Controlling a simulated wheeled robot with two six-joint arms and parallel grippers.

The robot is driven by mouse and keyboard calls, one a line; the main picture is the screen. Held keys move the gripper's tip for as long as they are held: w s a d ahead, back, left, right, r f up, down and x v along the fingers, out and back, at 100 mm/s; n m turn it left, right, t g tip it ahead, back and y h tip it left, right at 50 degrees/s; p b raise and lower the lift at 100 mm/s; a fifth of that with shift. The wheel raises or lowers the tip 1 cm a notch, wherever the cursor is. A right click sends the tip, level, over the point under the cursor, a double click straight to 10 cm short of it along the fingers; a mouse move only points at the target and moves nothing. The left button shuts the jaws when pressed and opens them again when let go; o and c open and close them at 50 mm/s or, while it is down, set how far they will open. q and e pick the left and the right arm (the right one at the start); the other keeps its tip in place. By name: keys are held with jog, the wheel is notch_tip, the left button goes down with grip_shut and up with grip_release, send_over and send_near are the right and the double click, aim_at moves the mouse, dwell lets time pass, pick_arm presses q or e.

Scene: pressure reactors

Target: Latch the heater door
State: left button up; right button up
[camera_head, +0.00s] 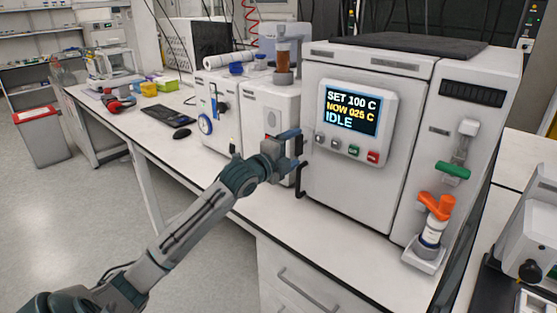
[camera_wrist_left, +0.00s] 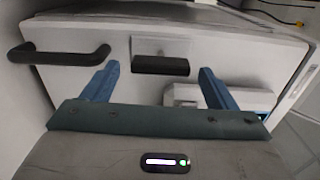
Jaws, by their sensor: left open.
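The heater (camera_head: 415,80) is a large white box with a display reading SET 100 C, NOW 025 C, IDLE. Its front door (camera_head: 350,185) looks flush with the body in the head view. A black bar handle (camera_head: 300,182) is at the door's left edge; it also shows in the wrist view (camera_wrist_left: 60,56). My left gripper (camera_head: 297,150) is at that left edge, above the handle. In the wrist view, its blue fingers (camera_wrist_left: 159,70) are open, either side of a black latch tab (camera_wrist_left: 160,66) on a pale plate. I cannot tell whether they touch it. The head view hides the tab.
White instruments (camera_head: 268,110) stand close behind my left gripper. The bench top (camera_head: 300,218) before the heater is bare. A mouse and keyboard lie farther left.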

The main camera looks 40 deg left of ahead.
pick_arm(q)
jog(key=s+b, duration=0.2)
jog(key=s, duration=0.5)
jog(key=shift+s+a, duration=0.3)
jog(key=shift+s, duration=0.1)
pick_arm(e)
jog(key=w+r, duration=0.4)
jog(key=w, duration=0.2)
jog(key=shift+a, duration=0.45)
